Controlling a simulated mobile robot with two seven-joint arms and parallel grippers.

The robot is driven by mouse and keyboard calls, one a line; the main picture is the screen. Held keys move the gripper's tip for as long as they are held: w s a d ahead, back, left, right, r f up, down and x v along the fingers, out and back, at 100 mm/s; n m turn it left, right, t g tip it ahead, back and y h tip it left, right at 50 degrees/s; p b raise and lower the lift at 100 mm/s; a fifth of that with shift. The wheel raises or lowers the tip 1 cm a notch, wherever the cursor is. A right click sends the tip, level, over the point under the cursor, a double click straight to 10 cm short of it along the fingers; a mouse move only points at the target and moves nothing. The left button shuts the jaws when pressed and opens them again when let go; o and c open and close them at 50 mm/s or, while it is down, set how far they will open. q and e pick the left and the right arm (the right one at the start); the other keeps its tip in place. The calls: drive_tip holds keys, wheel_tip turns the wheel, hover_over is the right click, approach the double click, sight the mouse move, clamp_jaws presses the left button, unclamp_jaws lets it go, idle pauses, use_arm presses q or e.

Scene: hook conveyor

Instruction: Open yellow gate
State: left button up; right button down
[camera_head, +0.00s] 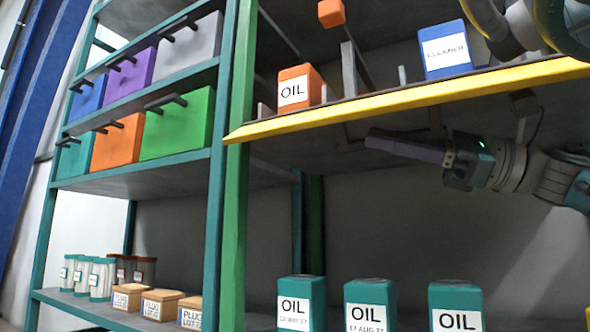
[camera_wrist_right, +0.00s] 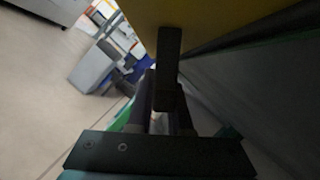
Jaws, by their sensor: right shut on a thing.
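The yellow gate (camera_head: 400,104) is a long yellow bar along the front edge of the upper shelf, slanting up to the right in the head view. A yellow surface, likely the gate, fills the top of the right wrist view (camera_wrist_right: 215,22). In the wrist view a dark bar (camera_wrist_right: 168,60) stands in front of the fingers, against the yellow surface. I cannot tell whether the held bar is joined to the gate. My left gripper is not in view.
An orange oil box (camera_head: 300,88) and a blue cleaner box (camera_head: 445,48) stand behind the gate. Green oil boxes (camera_head: 371,304) stand below. A green post (camera_head: 236,180) and a rack of coloured bins (camera_head: 178,128) are at left. The space under the upper shelf is open.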

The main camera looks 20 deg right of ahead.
drive_tip(key=shift+r, duration=0.1)
idle(0.4)
drive_tip(key=c, duration=0.8)
unclamp_jaws()
drive_tip(key=shift+c, duration=0.2)
drive_tip(key=shift+d, duration=0.1)
